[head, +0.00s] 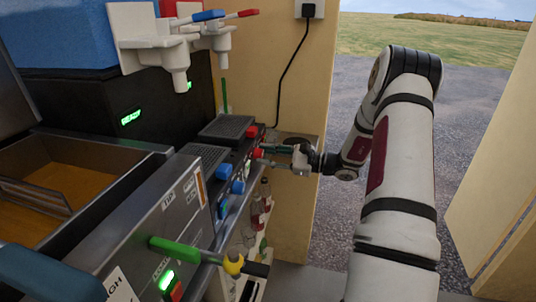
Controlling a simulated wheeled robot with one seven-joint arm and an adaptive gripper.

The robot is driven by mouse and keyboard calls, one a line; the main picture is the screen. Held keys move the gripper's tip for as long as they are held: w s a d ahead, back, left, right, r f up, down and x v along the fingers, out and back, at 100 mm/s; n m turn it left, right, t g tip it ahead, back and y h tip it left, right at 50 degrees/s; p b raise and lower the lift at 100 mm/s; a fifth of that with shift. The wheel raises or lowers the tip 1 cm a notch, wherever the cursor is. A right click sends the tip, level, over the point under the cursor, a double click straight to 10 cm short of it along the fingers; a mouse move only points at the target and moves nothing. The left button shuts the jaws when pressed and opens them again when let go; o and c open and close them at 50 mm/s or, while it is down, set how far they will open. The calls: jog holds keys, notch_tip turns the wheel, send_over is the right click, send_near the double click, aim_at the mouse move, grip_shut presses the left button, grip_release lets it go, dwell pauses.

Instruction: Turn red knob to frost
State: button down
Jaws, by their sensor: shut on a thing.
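My gripper (264,155) reaches in from the right, with its fingers pointing left at the front of the dark slush machine (165,105). It is shut on a small red knob (257,153), which sits between the fingertips. A second red knob (252,132) is just above and behind it on the same front. Blue knobs (237,186) are nearer to me. The fingers partly cover the held knob, and I cannot read a frost mark or the knob's angle.
Two dark grilles (228,127) lie below white spouts (177,72) with a blue and a red lever. Bottles (257,210) stand below the knobs. A steel fryer-like unit (155,235) with a green handle (175,247) is in front. A wooden wall (258,80) stands behind.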

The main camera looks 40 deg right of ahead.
dwell(0.3)
jog(key=c, duration=1.2)
grip_release()
jog(key=shift+c, duration=0.2)
jog(key=v, duration=1.2)
